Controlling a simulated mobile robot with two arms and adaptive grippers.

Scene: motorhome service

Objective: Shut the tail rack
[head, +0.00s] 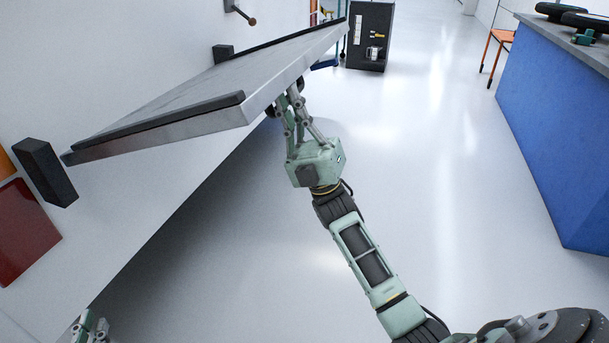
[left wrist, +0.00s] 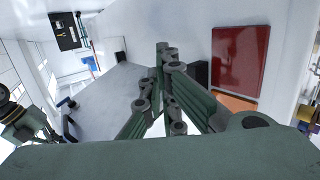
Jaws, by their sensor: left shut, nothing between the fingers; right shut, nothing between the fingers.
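The tail rack (head: 200,88) is a flat grey panel with dark rails along its edges. It juts from the white rear wall of the motorhome, tilted, and also shows in the left wrist view (left wrist: 98,98). My right gripper (head: 290,98) is shut and empty, with its fingertips at the underside of the rack's outer edge; I cannot tell if they touch. My left gripper (head: 92,322) is at the bottom left of the head view, only partly in frame, below and apart from the rack. It is shut and empty in the left wrist view (left wrist: 163,62).
A red lamp (head: 24,232) and a black block (head: 45,172) are on the wall at left. A blue workbench (head: 560,120) stands at right, a dark cabinet (head: 370,35) at the back. The floor between is clear.

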